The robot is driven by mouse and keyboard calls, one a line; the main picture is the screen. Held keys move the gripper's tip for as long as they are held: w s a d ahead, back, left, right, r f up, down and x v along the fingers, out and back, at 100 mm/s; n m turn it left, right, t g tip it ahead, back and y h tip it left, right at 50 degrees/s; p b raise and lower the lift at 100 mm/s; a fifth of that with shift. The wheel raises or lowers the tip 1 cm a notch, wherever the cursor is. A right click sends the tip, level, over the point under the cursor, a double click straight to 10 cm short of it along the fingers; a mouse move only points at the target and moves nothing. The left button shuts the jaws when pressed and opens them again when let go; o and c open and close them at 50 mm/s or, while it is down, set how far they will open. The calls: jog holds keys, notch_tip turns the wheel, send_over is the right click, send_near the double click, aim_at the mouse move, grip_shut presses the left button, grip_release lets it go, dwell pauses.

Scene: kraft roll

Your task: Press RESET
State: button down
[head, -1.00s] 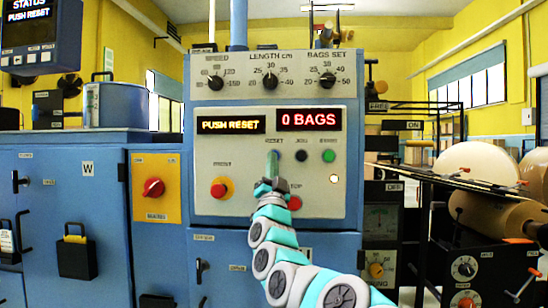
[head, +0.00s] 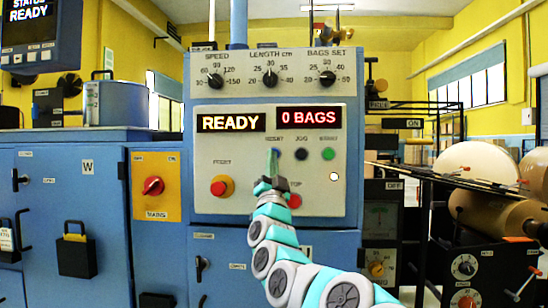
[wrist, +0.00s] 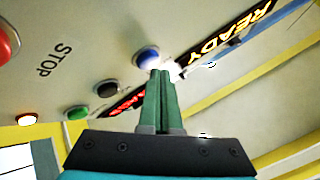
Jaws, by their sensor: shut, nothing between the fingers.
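The control panel (head: 250,205) faces me, and its left display (head: 231,123) reads READY. The blue RESET button (wrist: 148,57) shows in the wrist view just beyond my fingertips. In the head view my fingers largely cover it, below its RESET label. My gripper (head: 272,153) is shut and empty, its green fingers pointing at the panel. The closed fingertips also show in the wrist view (wrist: 161,74), close beside the button's image. I cannot tell whether they touch it.
The black JOG button (head: 301,154) and green START button (head: 328,154) sit right of RESET. The red STOP button (head: 295,201) is below, near my gripper. A red mushroom button (head: 221,186) is at left. The right display (head: 309,118) reads 0 BAGS.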

jog(key=shift+s, duration=0.25)
jog(key=s+b, duration=0.1)
jog(key=s, duration=0.4)
jog(key=shift+a, duration=0.1)
dwell(0.4)
dwell(0.5)
